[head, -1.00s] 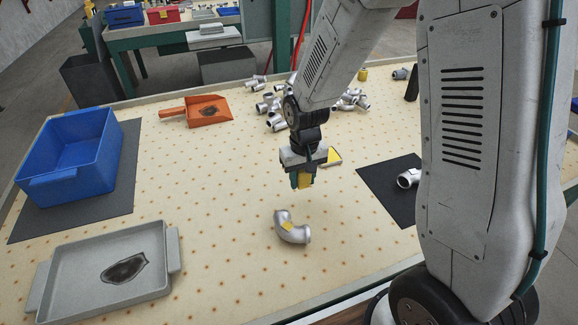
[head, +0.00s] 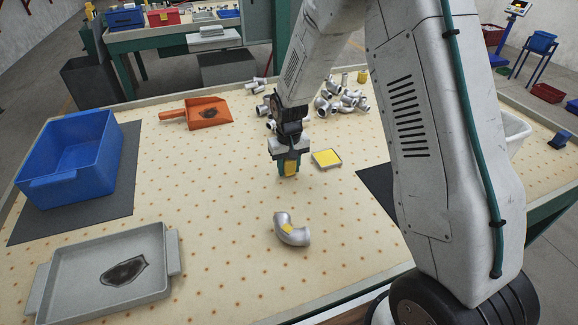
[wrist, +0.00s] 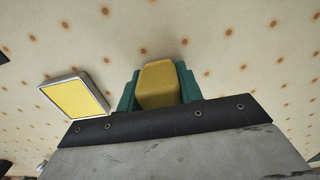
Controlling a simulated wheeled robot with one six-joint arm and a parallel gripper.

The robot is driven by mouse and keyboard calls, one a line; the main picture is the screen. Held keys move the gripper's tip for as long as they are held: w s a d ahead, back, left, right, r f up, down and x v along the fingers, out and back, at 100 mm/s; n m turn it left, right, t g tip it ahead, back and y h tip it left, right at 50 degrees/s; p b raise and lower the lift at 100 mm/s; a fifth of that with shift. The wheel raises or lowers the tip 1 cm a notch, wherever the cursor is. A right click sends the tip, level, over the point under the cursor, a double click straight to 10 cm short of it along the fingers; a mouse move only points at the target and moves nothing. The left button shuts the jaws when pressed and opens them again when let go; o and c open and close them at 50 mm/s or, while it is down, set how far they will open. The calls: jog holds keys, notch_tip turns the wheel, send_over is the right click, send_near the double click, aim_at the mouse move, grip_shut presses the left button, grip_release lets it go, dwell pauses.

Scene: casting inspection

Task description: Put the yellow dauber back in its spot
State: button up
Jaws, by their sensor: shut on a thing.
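My gripper (head: 288,169) is shut on the yellow dauber (wrist: 159,84), which sits between its two green fingers in the wrist view. In the head view the dauber is mostly hidden by the fingers. The gripper points down over the dotted table; I cannot tell its exact height. A small square pad with a yellow face and grey rim (head: 326,158) lies on the table just right of the gripper; it also shows left of the fingers in the wrist view (wrist: 74,98).
A blue bin (head: 70,160) on a dark mat and a grey tray (head: 150,245) with a dark patch stand at left. An orange scoop (head: 203,113) and a pile of silver fittings (head: 340,100) lie at the back. A dark mat (head: 378,187) is at right.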

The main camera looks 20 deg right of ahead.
jog(key=shift+f, duration=0.1)
jog(key=shift+f, duration=0.35)
jog(key=shift+f, duration=0.1)
